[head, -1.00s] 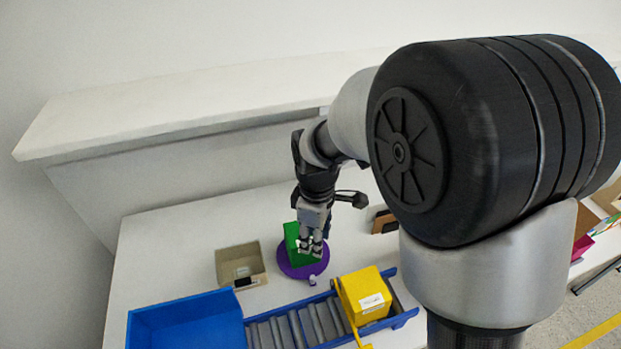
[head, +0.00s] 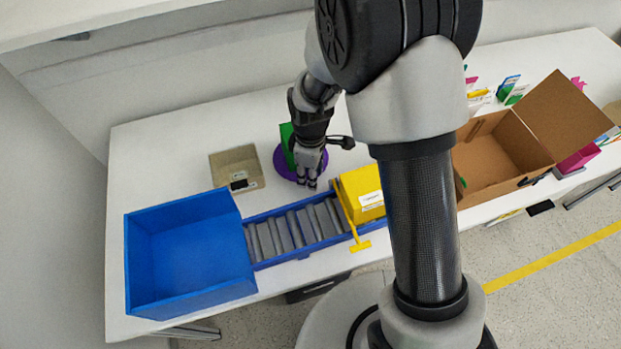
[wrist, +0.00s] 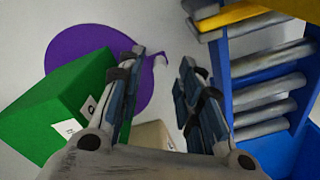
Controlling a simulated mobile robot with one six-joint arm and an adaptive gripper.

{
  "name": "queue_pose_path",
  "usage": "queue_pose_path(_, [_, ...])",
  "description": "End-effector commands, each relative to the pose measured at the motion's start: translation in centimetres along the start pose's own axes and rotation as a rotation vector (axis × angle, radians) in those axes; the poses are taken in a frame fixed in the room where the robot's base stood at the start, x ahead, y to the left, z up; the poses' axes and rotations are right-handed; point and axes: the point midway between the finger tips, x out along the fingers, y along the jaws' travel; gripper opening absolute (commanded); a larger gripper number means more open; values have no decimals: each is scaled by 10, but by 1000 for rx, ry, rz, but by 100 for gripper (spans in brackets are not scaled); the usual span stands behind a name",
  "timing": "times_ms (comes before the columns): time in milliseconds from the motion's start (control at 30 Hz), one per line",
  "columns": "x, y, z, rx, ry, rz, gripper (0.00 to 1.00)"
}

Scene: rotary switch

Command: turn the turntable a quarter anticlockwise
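The turntable is a flat purple disc (head: 281,165) on the white table, partly hidden behind my gripper in the head view. It also shows at the upper left of the wrist view (wrist: 88,40). An upright green block (head: 287,140) stands on it, left of my fingers in the wrist view (wrist: 60,105). A small pale peg (wrist: 158,62) sticks out at the disc's rim. My gripper (head: 307,183) points down at the disc's near edge. In the wrist view its fingers (wrist: 163,60) are apart, with the peg between their tips; contact is not visible.
A blue roller conveyor (head: 290,232) lies just in front, with a yellow box (head: 362,192) at its right end. A blue bin (head: 190,245) and an open cardboard box (head: 495,160) stand farther off. The table behind is clear.

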Motion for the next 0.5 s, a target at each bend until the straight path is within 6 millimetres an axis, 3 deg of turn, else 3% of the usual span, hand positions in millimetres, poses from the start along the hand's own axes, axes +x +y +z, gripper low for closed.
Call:
queue_pose_path(167, [16, 0, 0, 0, 0, 0, 33])
queue_pose_path(500, [17, 0, 0, 0, 1, 1, 32])
